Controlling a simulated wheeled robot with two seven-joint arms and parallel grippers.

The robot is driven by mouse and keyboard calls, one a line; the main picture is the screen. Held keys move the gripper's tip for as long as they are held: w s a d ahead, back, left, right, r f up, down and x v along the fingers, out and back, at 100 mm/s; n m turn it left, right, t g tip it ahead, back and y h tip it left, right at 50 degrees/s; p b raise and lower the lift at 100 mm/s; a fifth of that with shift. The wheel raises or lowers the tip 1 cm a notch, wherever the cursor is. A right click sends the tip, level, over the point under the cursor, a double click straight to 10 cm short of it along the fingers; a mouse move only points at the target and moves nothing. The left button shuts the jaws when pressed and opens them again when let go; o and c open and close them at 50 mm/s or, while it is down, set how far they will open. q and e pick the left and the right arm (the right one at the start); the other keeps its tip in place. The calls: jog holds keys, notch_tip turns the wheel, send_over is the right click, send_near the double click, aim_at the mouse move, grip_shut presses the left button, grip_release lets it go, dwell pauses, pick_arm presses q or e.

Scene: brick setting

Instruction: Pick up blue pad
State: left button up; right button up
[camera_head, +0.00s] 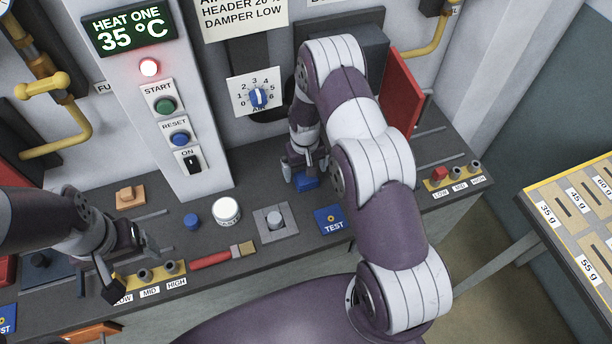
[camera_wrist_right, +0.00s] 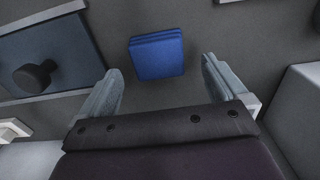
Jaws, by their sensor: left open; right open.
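The blue pad (camera_head: 307,183) is a small blue block lying on the dark bench, partly hidden by my right gripper in the head view. In the right wrist view the blue pad (camera_wrist_right: 157,56) lies flat, with ridges along its far edge. My right gripper (camera_head: 303,166) points down over it, and its fingers (camera_wrist_right: 161,68) are apart on either side of the pad's near edge, with gaps to the pad. My left gripper (camera_head: 128,274) is open and empty above the LOW/MID/HIGH strip at the left.
A blue plate with a black knob (camera_wrist_right: 37,76) lies left of the pad in the right wrist view. A blue TEST plate (camera_head: 332,220), a grey block (camera_head: 274,221), a white round button (camera_head: 227,210) and a red-handled brush (camera_head: 211,259) lie along the bench. The button column (camera_head: 178,120) stands behind.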

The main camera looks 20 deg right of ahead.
notch_tip(320, 180, down, 2)
jog(key=shift+f+p, duration=0.25)
jog(key=shift+p, duration=0.15)
jog(key=shift+w+d+f, duration=0.1)
jog(key=shift+f, duration=0.3)
pick_arm(q)
jog(key=shift+r, duration=0.8)
pick_arm(e)
jog(key=c, duration=1.1)
jog(key=shift+o, duration=0.2)
jog(key=shift+r, duration=0.15)
jog(key=shift+r+b, duration=0.2)
jog(key=shift+b, duration=0.1)
jog(key=r+b, duration=0.1)
jog(key=r, duration=0.1)
jog(key=d+r+b, duration=0.1)
jog(key=shift+r, duration=0.4)
pick_arm(q)
notch_tip(320, 180, down, 6)
jog(key=b, duration=0.3)
jog(key=shift+r, duration=0.15)
pick_arm(e)
jog(key=s+d+r, duration=0.3)
jog(key=d+r, duration=0.3)
jog(key=d, duration=0.4)
jog(key=shift+s+r, duration=0.15)
jog(key=shift+r, duration=0.2)
